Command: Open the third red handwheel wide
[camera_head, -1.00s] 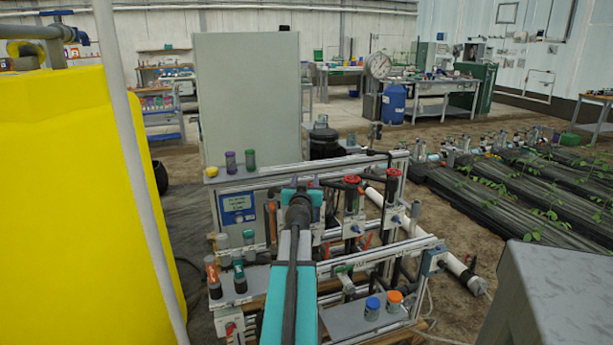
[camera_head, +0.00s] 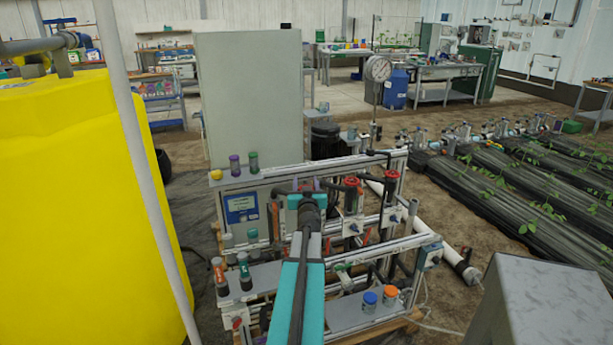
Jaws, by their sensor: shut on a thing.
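Two red handwheels show on the skid's upright valves, one (camera_head: 351,182) just right of my wrist and one (camera_head: 391,176) farther right. Both look level on top of their valves. My gripper (camera_head: 307,200) is at the far end of my teal arm, in line with this row and left of the two visible wheels. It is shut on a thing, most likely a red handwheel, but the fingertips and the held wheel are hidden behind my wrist. I cannot see how far that wheel is turned.
The skid's metal frame (camera_head: 375,257) surrounds the valves closely. Capped bottles (camera_head: 234,165) stand on its upper left shelf, and blue and orange capped jars (camera_head: 370,302) on the front plate. A yellow tank (camera_head: 80,210) and pale pole (camera_head: 137,165) are left, a grey box (camera_head: 530,305) right.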

